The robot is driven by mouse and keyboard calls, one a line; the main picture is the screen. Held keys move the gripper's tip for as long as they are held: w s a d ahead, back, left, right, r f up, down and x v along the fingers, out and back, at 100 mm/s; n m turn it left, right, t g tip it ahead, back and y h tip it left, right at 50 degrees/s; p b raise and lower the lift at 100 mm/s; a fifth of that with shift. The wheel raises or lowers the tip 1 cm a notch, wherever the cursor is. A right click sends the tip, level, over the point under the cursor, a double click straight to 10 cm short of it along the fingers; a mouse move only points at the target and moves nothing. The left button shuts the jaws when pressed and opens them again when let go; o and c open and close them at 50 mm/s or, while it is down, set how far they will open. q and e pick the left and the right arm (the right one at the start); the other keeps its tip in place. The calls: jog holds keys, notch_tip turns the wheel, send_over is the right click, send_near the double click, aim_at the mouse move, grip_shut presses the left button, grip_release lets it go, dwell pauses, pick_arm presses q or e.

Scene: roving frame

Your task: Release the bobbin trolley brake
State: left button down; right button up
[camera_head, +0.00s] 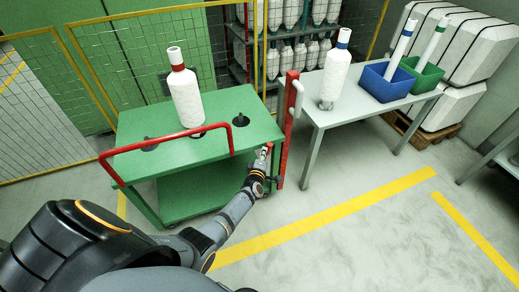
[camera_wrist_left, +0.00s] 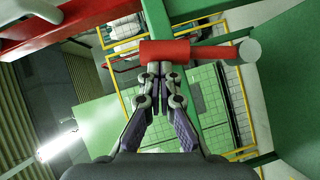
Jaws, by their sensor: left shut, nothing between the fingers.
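The bobbin trolley (camera_head: 240,103) is green, with a red push bar (camera_head: 170,140) and a white bobbin (camera_head: 186,98) upright on its top. My left gripper (camera_head: 264,155) is at the trolley's front right corner, just below its top. In the left wrist view my left gripper (camera_wrist_left: 163,70) is shut and empty, its fingertips at a red cylindrical grip (camera_wrist_left: 180,52), which looks like the brake lever's. I cannot tell whether they touch it. The grip's small red end (camera_head: 268,145) shows by the gripper in the head view. My right gripper is out of view.
A red post (camera_head: 286,130) stands right beside the trolley. A grey table (camera_head: 318,113) holds a blue-topped bobbin (camera_head: 335,75), a blue bin (camera_head: 388,82) and a green bin (camera_head: 424,78). Yellow mesh fencing (camera_head: 130,60) stands behind. The floor (camera_head: 370,235) in front is clear.

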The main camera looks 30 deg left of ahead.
pick_arm(q)
jog(key=shift+w+d+f+b, duration=0.15)
jog(key=shift+w+d+b, duration=0.3)
jog(key=shift+w+d, duration=0.3)
jog(key=shift+w, duration=0.15)
